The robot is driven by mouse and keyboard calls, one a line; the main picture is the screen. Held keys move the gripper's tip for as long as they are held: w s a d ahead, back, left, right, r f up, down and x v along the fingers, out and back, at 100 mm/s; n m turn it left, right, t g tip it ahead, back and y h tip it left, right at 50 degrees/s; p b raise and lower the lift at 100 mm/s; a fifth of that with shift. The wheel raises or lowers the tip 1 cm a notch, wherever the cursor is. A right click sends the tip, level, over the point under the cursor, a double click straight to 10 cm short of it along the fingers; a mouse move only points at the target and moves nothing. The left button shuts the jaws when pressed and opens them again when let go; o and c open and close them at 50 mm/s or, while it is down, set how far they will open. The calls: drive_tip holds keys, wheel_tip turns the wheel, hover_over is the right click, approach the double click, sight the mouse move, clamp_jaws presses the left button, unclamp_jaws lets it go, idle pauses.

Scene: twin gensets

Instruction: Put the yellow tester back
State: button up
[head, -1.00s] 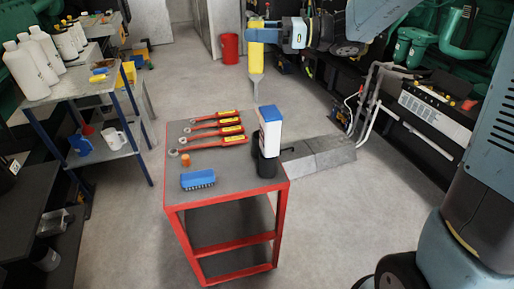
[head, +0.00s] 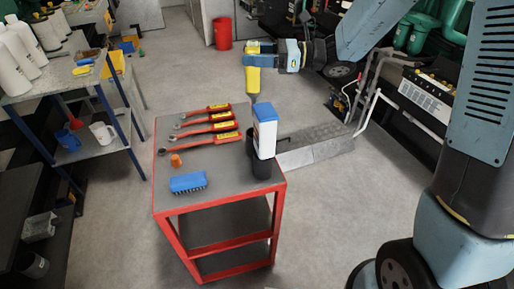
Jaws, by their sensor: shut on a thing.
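The yellow tester (head: 254,62) hangs upright from my gripper (head: 262,55), in the upper middle of the head view. Its narrow lower part points down over the far right end of the red cart (head: 228,212). My gripper is shut on its upper part; the fingertips are small and hard to make out. A blue and white bottle (head: 265,135) stands on the cart beside or in a black cup (head: 260,168), just below the tester in the picture. I cannot tell the tester's exact height above the cart top.
On the cart lie several red-handled wrenches (head: 212,123), a blue brush (head: 188,182) and an orange cap (head: 176,160). A steel shelf (head: 75,88) with white bottles stands at left. A red bucket (head: 222,33) stands behind.

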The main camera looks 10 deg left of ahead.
wheel_tip(320, 180, down, 14)
drive_tip(key=shift+f, duration=0.2)
idle(0.6)
drive_tip(key=shift+w, duration=0.1)
drive_tip(key=o, duration=0.9)
drive_tip(key=shift+f, duration=0.1)
